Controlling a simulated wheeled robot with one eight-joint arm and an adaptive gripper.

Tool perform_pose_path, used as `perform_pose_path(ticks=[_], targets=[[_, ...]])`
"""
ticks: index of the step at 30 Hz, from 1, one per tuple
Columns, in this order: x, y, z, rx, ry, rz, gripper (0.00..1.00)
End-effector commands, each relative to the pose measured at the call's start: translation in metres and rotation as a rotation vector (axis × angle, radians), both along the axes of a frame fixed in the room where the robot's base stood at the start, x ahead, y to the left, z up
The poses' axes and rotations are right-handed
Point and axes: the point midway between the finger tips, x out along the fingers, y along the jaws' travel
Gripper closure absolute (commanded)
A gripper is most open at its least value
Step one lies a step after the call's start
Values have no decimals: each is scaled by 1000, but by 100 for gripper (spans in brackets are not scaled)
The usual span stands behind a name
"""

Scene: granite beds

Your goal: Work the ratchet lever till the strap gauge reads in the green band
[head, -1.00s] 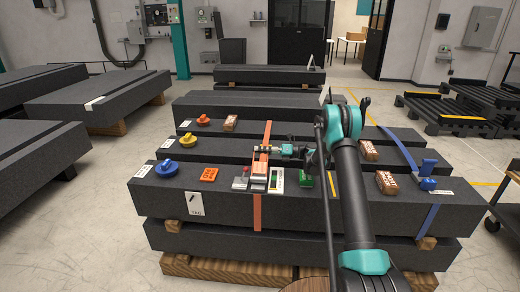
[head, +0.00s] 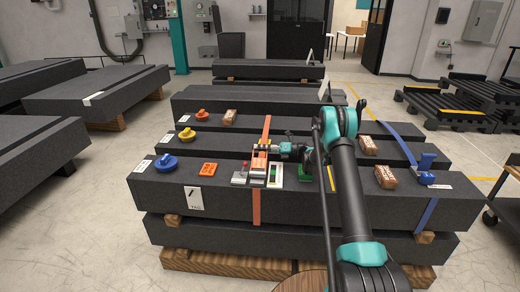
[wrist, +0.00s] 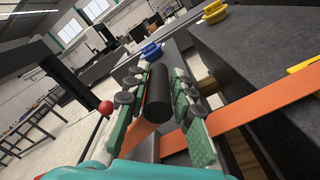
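The orange ratchet lever (head: 258,162) sits on the orange strap (head: 257,205) over the front granite bed. Its black cylindrical handle (wrist: 158,95) lies between the two green-padded fingers of my gripper (wrist: 160,100) in the wrist view. The fingers flank the handle closely; whether both press on it is unclear. In the head view my gripper (head: 274,148) is at the lever's upper end, pointing left. The gauge (head: 276,175), a pale panel with a dark strip and a green part, stands just right of the lever. Its reading is too small to tell.
Brown blocks (head: 385,177) and a blue strap (head: 427,213) with a blue ratchet (head: 426,168) are right.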

Motion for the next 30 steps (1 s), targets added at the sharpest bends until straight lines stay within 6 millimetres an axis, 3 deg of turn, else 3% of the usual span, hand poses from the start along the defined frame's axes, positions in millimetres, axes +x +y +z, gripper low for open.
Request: perform_pose_path(ticks=[3, 14, 17, 30], targets=[[0, 0, 0, 0, 0, 0, 59], [0, -4, 0, 1, 1, 0, 59], [0, -14, 0, 1, 1, -2, 59], [-3, -98, 0, 1, 1, -2, 59]])
